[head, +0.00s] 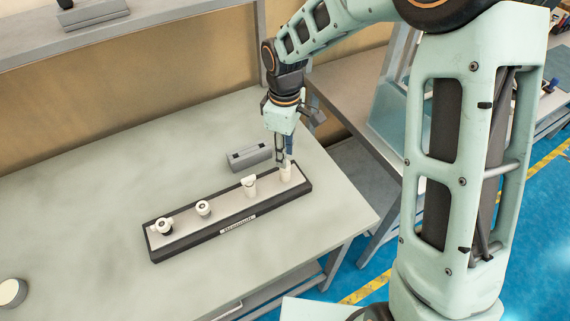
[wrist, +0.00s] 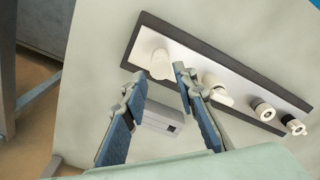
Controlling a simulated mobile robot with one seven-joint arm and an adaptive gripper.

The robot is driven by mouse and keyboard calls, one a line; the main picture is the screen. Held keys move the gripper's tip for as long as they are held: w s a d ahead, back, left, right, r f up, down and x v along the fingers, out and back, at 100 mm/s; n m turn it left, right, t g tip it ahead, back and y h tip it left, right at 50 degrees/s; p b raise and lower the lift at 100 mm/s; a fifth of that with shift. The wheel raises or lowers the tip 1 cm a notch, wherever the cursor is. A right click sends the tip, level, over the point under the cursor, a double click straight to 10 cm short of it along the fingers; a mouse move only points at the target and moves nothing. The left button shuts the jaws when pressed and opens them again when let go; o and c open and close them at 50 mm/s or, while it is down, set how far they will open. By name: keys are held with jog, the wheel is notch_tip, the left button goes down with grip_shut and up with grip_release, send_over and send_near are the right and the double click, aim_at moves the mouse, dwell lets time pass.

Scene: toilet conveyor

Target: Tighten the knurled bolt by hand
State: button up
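A dark-edged board (head: 225,226) with a pale top lies on the table and carries a row of several white fittings. The tall fitting at the right end (head: 286,173) also shows in the wrist view (wrist: 159,66). Beside it is a fitting with a wider head (head: 249,187). Knurling is too small to make out, so I cannot tell which is the bolt. My gripper (head: 282,161) points down at the right-end fitting. In the wrist view its blue-padded fingers (wrist: 160,76) are apart, with that fitting showing between and beyond the tips; contact is unclear.
A grey block (head: 249,156) with a dark slot lies behind the board, close to my gripper. A round pale-topped object (head: 12,292) sits at the table's left front. The table (head: 90,190) is otherwise mostly clear. A shelf (head: 150,22) runs along the back wall.

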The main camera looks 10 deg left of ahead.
jog(key=shift+o, duration=0.3)
jog(key=o, duration=0.5)
jog(key=shift+r+p, duration=1.15)
jog(key=shift+r, duration=0.35)
